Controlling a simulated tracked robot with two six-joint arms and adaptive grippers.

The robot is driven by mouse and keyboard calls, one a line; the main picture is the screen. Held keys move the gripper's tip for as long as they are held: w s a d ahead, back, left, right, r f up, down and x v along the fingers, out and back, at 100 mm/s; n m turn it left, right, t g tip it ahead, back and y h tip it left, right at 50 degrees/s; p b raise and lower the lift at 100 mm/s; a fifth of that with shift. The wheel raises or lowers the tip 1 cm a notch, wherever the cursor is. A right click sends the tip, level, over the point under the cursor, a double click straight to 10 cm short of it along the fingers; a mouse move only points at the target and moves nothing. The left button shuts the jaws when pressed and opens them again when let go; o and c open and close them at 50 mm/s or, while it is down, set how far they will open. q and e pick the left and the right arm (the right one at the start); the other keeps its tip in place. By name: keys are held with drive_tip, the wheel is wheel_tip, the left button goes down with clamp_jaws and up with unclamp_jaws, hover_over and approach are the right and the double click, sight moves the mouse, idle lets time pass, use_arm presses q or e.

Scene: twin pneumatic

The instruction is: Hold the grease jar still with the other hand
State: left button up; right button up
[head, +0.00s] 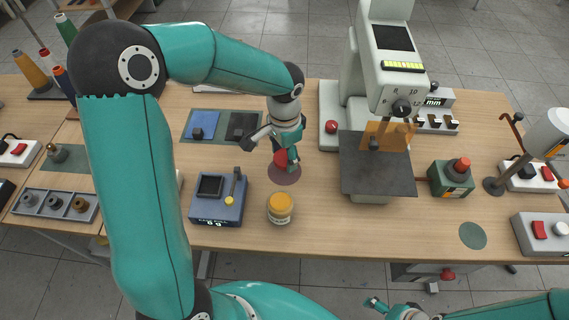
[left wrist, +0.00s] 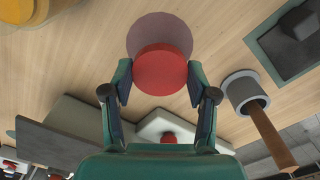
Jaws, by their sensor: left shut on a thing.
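A round red piece (head: 282,158) stands on a mauve disc (head: 285,176) at the middle of the bench. My left gripper (head: 280,152) reaches down over it and is shut on its sides. In the left wrist view the red round top (left wrist: 160,68) sits between the two fingertips, over the mauve disc (left wrist: 160,22). A jar with an orange-yellow lid (head: 280,204) stands apart, just in front of the disc. No readable label shows which of the two is the grease jar. My right gripper (head: 378,306) is only partly in view at the bottom edge; its opening is unclear.
A blue-grey box (head: 217,210) with a small lever stands left of the lidded jar. A pale press-like machine (head: 380,60) with a dark plate (head: 376,175) stands right of my left gripper. A green box with a red button (head: 453,178) is further right. The front bench between is clear.

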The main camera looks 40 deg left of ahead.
sight(284, 158)
use_arm(q)
drive_tip(key=shift+f, duration=2.2)
drive_tip(key=shift+f+b, duration=0.2)
drive_tip(key=shift+b, duration=0.1)
drive_tip(key=o, duration=1.3)
drive_tip(key=shift+r, duration=0.1)
drive_tip(key=shift+r, duration=0.1)
wheel_tip(284, 158, up, 12)
drive_tip(key=shift+r+p, duration=0.1)
drive_tip(key=shift+p, duration=0.4)
